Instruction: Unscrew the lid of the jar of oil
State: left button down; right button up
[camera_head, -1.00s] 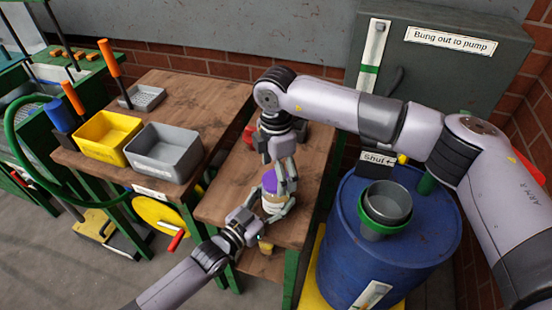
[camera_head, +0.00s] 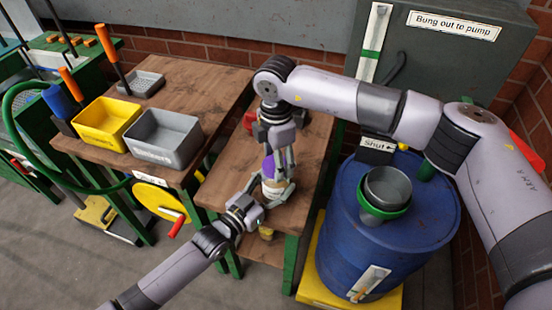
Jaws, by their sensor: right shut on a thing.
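The jar of oil (camera_head: 271,193) stands near the front of the small wooden bench, a pale body with a purple lid (camera_head: 268,167) on top. My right gripper (camera_head: 278,167) comes down from above and is shut on the purple lid, hiding part of it. My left gripper (camera_head: 268,196) reaches in from the lower left, with its fingers around the jar's lower body. How tightly the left fingers press on the jar is too small to tell. Whether the lid is still in its thread is hidden.
A blue drum (camera_head: 425,232) with a grey funnel-like cup (camera_head: 388,188) stands close on the right. A yellow bin (camera_head: 105,125) and a grey bin (camera_head: 163,137) sit on the left bench (camera_head: 195,85). The small bench (camera_head: 228,175) has bare top left of the jar.

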jog(key=c, duration=0.4)
jog(key=shift+o, duration=0.2)
jog(key=n, duration=0.5)
jog(key=shift+n, duration=0.4)
jog(key=n, duration=0.3)
jog(key=shift+n, duration=0.4)
jog(key=n, duration=0.3)
jog(key=shift+n, duration=0.3)
jog(key=n, duration=0.5)
jog(key=shift+n, duration=0.3)
jog(key=n, duration=1.2)
jog(key=shift+n, duration=0.3)
jog(key=n, duration=0.3)
jog(key=shift+n, duration=0.3)
jog(key=n, duration=0.3)
jog(key=shift+n, duration=0.3)
jog(key=n, duration=0.4)
jog(key=shift+n, duration=0.3)
jog(key=shift+r, duration=0.25)
jog(key=shift+r, duration=0.95)
